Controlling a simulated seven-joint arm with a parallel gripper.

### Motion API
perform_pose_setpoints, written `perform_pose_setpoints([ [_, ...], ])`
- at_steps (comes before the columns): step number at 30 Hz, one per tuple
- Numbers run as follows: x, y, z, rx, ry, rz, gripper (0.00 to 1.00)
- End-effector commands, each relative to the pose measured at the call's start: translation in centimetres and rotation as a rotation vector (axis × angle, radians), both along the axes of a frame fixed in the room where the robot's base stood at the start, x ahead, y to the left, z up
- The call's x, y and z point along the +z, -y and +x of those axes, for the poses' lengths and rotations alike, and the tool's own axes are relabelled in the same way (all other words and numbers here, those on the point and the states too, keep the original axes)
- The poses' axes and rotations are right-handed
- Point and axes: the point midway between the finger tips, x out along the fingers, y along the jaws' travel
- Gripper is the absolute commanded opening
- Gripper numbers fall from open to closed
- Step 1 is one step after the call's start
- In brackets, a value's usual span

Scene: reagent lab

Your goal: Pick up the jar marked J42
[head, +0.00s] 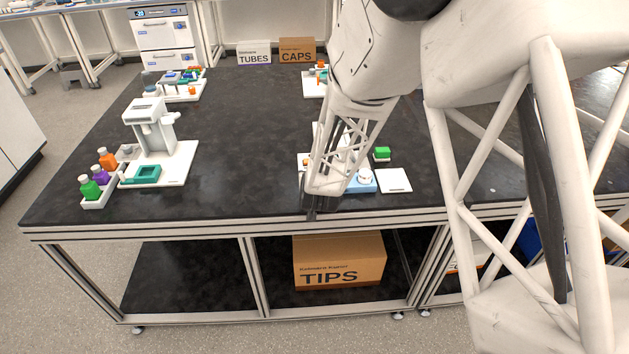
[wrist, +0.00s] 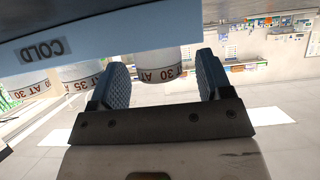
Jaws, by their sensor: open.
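No marking J42 can be read in either view. In the wrist view, my gripper (wrist: 160,78) is open, with one finger to each side of a white jar (wrist: 157,58). Two similar jars (wrist: 80,72) (wrist: 30,84) are in a row to the left, partly cut off. A light blue block marked COLD (wrist: 45,48) fills the top.
A white device (head: 150,125) and a rack of coloured bottles (head: 98,199) stand on the left. The middle of the black bench (head: 240,130) is clear.

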Motion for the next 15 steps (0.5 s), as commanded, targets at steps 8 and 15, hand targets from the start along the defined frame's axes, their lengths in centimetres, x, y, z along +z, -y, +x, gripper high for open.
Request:
perform_pose_setpoints([
  [8,0.01,-0.01,0.00,0.000,0.000,0.000,0.72],
  [15,0.01,-0.01,0.00,0.000,0.000,0.000,0.43],
])
